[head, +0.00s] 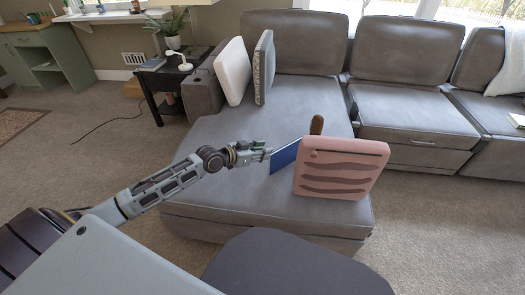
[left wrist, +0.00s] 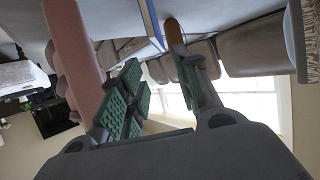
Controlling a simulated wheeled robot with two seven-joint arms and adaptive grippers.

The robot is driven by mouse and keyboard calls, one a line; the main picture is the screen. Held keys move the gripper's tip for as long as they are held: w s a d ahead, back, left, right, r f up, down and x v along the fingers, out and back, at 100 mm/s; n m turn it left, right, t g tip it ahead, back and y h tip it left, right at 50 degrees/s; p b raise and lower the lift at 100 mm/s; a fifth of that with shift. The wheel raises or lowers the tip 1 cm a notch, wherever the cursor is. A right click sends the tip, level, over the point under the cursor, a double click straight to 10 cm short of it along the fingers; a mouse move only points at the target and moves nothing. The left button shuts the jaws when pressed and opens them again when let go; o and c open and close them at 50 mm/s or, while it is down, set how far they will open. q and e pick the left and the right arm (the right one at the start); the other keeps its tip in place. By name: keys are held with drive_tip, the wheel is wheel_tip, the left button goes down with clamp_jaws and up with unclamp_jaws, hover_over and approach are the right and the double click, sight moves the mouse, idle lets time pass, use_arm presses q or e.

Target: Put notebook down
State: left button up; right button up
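The blue notebook (head: 285,156) is upright and tilted over the grey chaise seat (head: 230,185), just left of a pink cushion. Its right end passes behind the cushion. I cannot tell whether its lower edge rests on the seat. My left gripper (head: 265,153) is at the notebook's left end. In the left wrist view the two green-padded fingers (left wrist: 160,85) stand wide apart, and the notebook (left wrist: 151,20) shows beyond the gap, not clamped. My right gripper is in neither view.
White (head: 233,70) and grey (head: 264,66) cushions lean farther back. A black side table (head: 165,80) stands left. The chaise's middle is bare.

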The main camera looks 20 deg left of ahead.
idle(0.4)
use_arm(q)
drive_tip(key=s+d+f+g, duration=0.1)
drive_tip(key=s+d+f, duration=0.2)
drive_tip(key=s, duration=0.1)
drive_tip(key=s+d+f+g, duration=0.1)
drive_tip(key=s+d+f, duration=0.3)
drive_tip(key=s, duration=0.1)
drive_tip(key=s+d+f+g, duration=0.1)
drive_tip(key=s+d+f, duration=0.2)
drive_tip(key=s+d, duration=0.1)
drive_tip(key=shift+s+f+n+g+y, duration=0.3)
drive_tip(key=shift+s+f+g, duration=0.1)
drive_tip(key=shift+s, duration=0.2)
drive_tip(key=s+f+n+g+y, duration=0.1)
drive_tip(key=s+f, duration=0.1)
drive_tip(key=s, duration=0.5)
drive_tip(key=s+d+f+n+g+y, duration=0.1)
drive_tip(key=s+f+g, duration=0.1)
drive_tip(key=s, duration=0.5)
drive_tip(key=shift+s+d+n+y, duration=0.25)
drive_tip(key=shift+d+n+y, duration=0.05)
drive_tip(key=shift+n+y, duration=0.1)
